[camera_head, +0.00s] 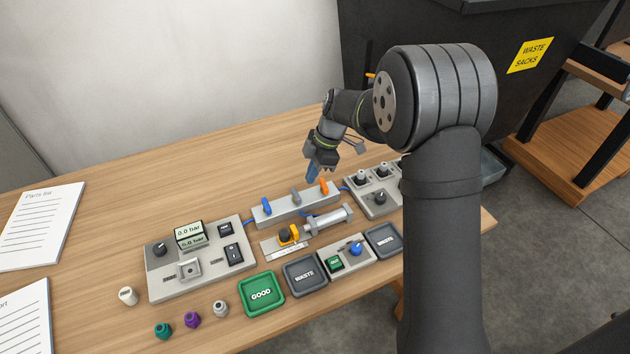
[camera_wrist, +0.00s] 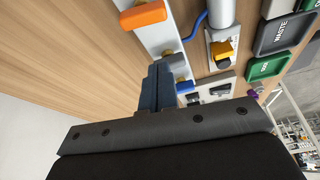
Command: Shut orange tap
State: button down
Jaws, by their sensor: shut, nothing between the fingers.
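The orange tap (camera_head: 323,187) is the right-hand one of three lever taps on a pale manifold block (camera_head: 287,208). Its orange lever also shows at the top of the wrist view (camera_wrist: 143,15), lying across the block. A grey tap (camera_head: 295,195) stands in the middle and a blue tap (camera_head: 266,206) at the left end. My gripper (camera_head: 311,181) is shut and empty, pointing down just behind the block, between the grey and orange taps. In the wrist view its blue-grey fingers (camera_wrist: 158,85) are apart from the orange lever and partly cover the grey tap.
Control panels stand left (camera_head: 200,258) and right (camera_head: 378,198). Green GOOD (camera_head: 262,294) and grey WASTE (camera_head: 305,277) trays lie in front. The table behind the block is clear.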

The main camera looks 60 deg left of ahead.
jog(key=v, duration=0.6)
jog(key=shift+s, duration=0.2)
jog(key=f+m, duration=0.2)
jog(key=f, duration=0.1)
jog(key=a+f+m+t, duration=0.1)
jog(key=f+m, duration=0.1)
jog(key=shift+s+y, duration=0.3)
jog(key=shift+s, duration=0.1)
jog(key=m, duration=0.3)
jog(key=a+m+t, duration=0.1)
jog(key=shift+w+f+y, duration=0.3)
jog(key=shift+w+y, duration=0.05)
jog(key=shift+y, duration=0.05)
jog(key=shift+w+a+r+m+t+y, duration=0.1)
jog(key=shift+r+m+t+y, duration=0.25)
jog(key=shift+r+m, duration=0.85)
jog(key=shift+w+d+r+m+t+y, duration=0.25)
jog(key=shift+r+m, duration=0.4)
jog(key=shift+m, duration=0.95)
jog(key=shift+a+r+m+t+y, duration=0.35)
jog(key=shift+r+m, duration=0.6)
jog(key=shift+m, duration=0.45)
